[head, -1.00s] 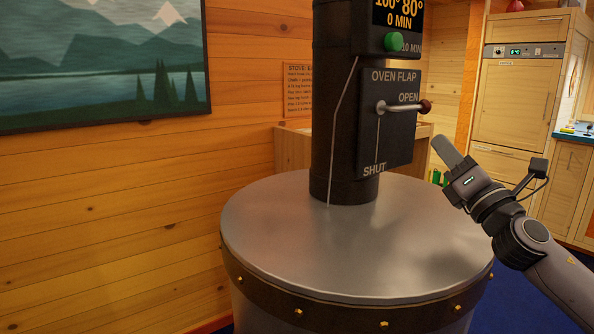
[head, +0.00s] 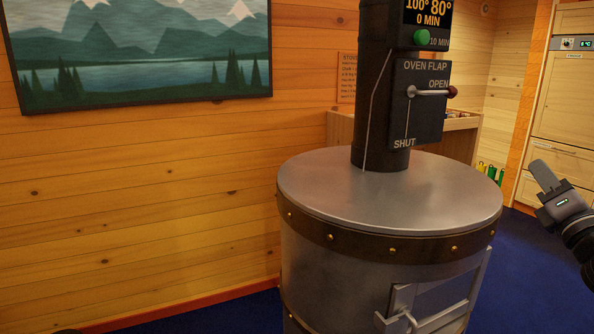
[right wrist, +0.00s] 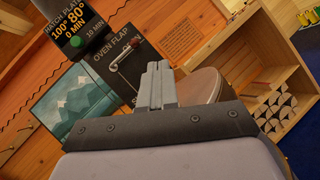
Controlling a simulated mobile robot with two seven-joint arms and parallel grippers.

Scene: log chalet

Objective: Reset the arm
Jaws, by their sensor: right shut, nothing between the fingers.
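My right gripper (head: 541,174) is at the right edge of the head view, to the right of the round metal stove (head: 340,250) and apart from it. Its fingers are shut together and empty, as the right wrist view (right wrist: 158,78) also shows. The stove's black flue carries the oven flap panel (head: 419,125). The flap lever (head: 430,93) points level to the right, at the word OPEN. My left gripper is not in view.
The stove door (head: 440,300) with its handle is low at the front. A log wall with a mountain picture (head: 140,60) stands to the left. Wooden cubbies (right wrist: 275,100) hold cut logs in the right wrist view. Blue floor (head: 515,270) is clear on the right.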

